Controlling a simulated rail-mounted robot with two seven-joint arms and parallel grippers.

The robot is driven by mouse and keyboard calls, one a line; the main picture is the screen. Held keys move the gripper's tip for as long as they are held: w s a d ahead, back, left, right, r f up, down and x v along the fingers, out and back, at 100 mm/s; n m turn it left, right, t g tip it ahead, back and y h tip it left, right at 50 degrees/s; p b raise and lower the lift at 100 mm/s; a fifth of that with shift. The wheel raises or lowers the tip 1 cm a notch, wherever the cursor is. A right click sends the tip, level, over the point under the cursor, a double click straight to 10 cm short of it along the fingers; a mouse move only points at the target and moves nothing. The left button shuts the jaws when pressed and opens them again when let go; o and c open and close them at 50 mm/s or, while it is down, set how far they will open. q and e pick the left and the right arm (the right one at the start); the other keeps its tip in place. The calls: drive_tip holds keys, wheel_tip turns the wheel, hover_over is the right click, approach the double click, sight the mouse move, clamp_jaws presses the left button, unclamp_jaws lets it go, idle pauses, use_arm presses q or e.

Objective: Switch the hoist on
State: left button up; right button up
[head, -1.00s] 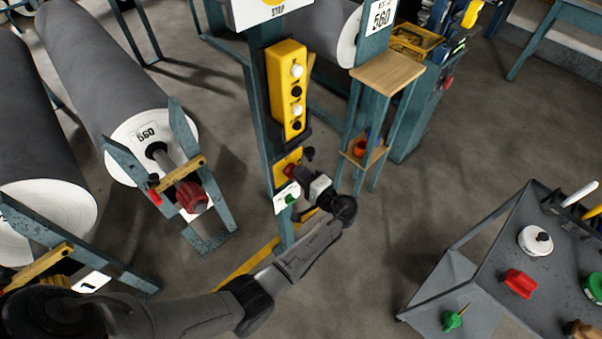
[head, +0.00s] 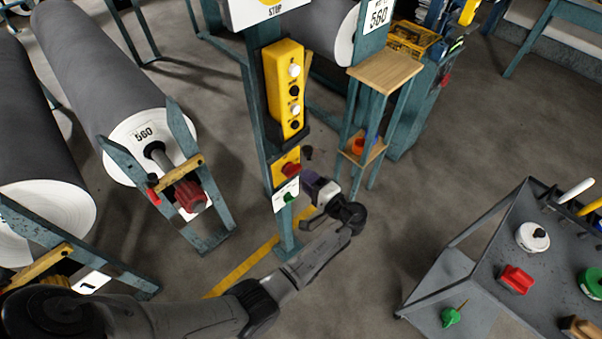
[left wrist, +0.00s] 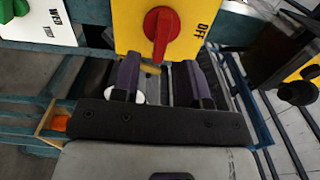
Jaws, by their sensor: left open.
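The yellow switch box (head: 278,170) with a red rotary knob (head: 291,169) is on the teal post, below the yellow button station. In the left wrist view the red knob (left wrist: 160,27) is at the top, its grip roughly upright in the picture, with the word OFF (left wrist: 202,31) to its right. My left gripper (head: 309,181) is open and empty, a little below and right of the knob, apart from it. Its two purple fingers (left wrist: 160,76) show in the wrist view with a clear gap below the knob. My right gripper is not in view.
A yellow button station (head: 286,88) hangs above the switch box. A white label with a green knob (head: 287,194) is just below it. A wooden-topped stand (head: 386,70) is to the right, a grey tool cart (head: 490,235) at lower right. Grey rolls (head: 95,62) lie at left.

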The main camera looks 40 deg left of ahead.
use_arm(q)
drive_tip(key=shift+s+d, duration=0.2)
drive_tip(key=shift+d, duration=1.75)
